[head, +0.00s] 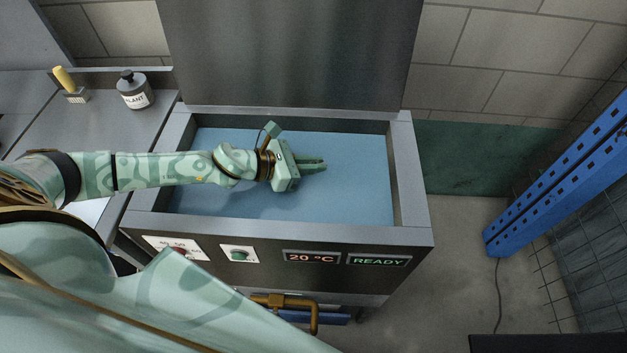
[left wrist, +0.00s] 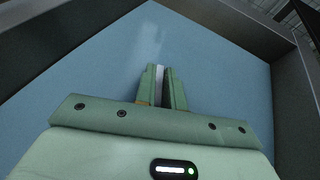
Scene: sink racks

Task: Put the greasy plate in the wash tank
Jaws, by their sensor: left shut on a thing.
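The wash tank (head: 407,190) is an open steel tank with a flat light-blue surface inside. It also shows in the left wrist view (left wrist: 285,100), with the blue filling most of the picture. My left gripper (head: 318,164) is over the middle of the blue, fingers pointing right. In the left wrist view its fingers (left wrist: 163,88) are close together on a thin pale strip (left wrist: 159,75), which seems to be the edge of the greasy plate. No face of the plate can be made out. My right gripper is out of view.
A raised steel panel (head: 290,50) stands behind the tank. The tank front has displays reading 20 °C (head: 311,257) and READY (head: 378,261). A labelled bottle (head: 134,92) and a yellow-handled brush (head: 69,84) stand on the left counter. A blue upright (head: 560,180) stands at right.

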